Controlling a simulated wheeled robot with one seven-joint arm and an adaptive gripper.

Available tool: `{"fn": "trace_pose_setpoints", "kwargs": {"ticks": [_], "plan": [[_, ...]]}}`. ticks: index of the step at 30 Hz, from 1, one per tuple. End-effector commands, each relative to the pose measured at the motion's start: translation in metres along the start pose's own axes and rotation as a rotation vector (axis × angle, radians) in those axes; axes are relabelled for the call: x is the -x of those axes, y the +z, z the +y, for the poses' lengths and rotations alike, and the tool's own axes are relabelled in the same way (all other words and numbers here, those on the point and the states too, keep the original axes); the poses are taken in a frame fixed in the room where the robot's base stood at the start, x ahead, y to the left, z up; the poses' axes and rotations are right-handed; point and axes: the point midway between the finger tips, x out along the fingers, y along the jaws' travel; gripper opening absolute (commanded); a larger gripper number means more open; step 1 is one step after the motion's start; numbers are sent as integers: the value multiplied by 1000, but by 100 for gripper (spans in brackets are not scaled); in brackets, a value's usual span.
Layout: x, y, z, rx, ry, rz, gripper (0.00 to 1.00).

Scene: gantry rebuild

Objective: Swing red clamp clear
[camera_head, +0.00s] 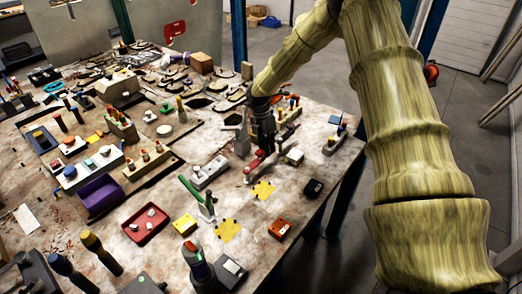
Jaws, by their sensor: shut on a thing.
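The red clamp (253,167) is a small red piece on the worn workbench (320,118), right of the bench's middle. My dark gripper (265,148) comes down on it from above and is shut on it at its upper right end. The fingertips hide part of the clamp, so the exact hold is too small to see. A grey upright part (242,143) stands close to the left of the gripper.
A green-handled clamp (197,196) stands in front, near yellow patches (228,230). A grey block with buttons (208,172) is left of the red clamp. A small white-topped box (294,156) is close on the right. Several parts crowd the bench's left side.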

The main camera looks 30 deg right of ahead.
Motion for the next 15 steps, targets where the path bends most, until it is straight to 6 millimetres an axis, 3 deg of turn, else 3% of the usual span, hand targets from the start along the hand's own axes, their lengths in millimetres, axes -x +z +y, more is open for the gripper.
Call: {"fn": "trace_pose_setpoints", "kwargs": {"ticks": [15], "plan": [[-2, 3, -3, 19, -2, -2, 0]]}}
